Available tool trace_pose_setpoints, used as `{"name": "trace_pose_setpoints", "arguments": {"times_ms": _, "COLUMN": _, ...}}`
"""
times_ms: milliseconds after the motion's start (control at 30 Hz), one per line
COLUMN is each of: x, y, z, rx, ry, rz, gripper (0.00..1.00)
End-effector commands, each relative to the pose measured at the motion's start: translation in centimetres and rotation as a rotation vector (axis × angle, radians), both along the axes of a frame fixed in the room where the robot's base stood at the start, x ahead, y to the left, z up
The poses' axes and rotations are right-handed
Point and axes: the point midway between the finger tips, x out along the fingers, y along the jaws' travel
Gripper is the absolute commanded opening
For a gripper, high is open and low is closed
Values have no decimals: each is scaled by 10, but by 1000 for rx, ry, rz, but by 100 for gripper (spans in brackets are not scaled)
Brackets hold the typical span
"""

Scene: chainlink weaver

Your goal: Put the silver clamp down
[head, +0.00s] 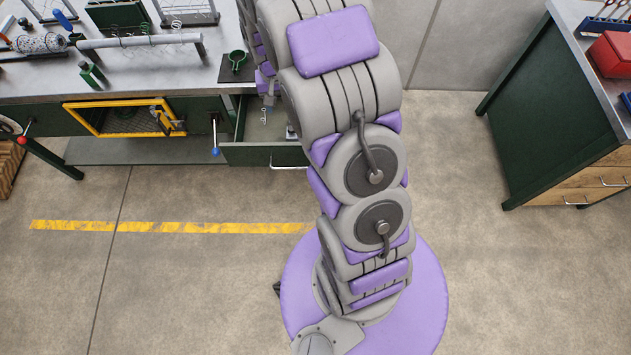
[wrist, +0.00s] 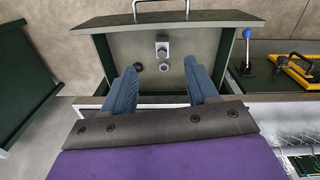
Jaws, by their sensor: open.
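A small silver piece, which looks like the silver clamp (wrist: 162,50), lies on the floor of the open drawer (wrist: 212,45) in the wrist view. Small round grey pieces show close to it. My gripper (wrist: 160,68) is open, with its two blue fingers apart over the drawer and nothing held between them. The silver piece appears beyond the fingertips, between their lines. In the head view the drawer (head: 258,154) is pulled out under the bench, and a small silvery shape (head: 264,114) shows in it below my gripper (head: 268,99). My arm hides the drawer's right part.
A yellow-framed hatch (head: 85,118) and a blue-knobbed lever (head: 215,151) are left of the drawer.

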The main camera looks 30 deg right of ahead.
Motion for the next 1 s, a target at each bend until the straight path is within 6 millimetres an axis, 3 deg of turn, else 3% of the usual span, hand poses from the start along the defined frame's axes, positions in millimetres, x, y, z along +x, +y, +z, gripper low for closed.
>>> {"name": "trace_pose_setpoints", "arguments": {"times_ms": 33, "x": -12, "y": 8, "z": 18, "rx": 1, "ry": 3, "rz": 21, "gripper": 59}}
{"name": "trace_pose_setpoints", "arguments": {"times_ms": 200, "x": -56, "y": 33, "z": 65, "rx": 12, "ry": 28, "rz": 92, "gripper": 59}}
{"name": "trace_pose_setpoints", "arguments": {"times_ms": 500, "x": -149, "y": 70, "z": 128, "rx": 33, "ry": 69, "rz": 222, "gripper": 59}}
{"name": "trace_pose_setpoints", "arguments": {"times_ms": 700, "x": -217, "y": 90, "z": 155, "rx": 49, "ry": 97, "rz": 313, "gripper": 59}}
{"name": "trace_pose_setpoints", "arguments": {"times_ms": 1000, "x": -307, "y": 107, "z": 170, "rx": 72, "ry": 140, "rz": 432, "gripper": 59}}
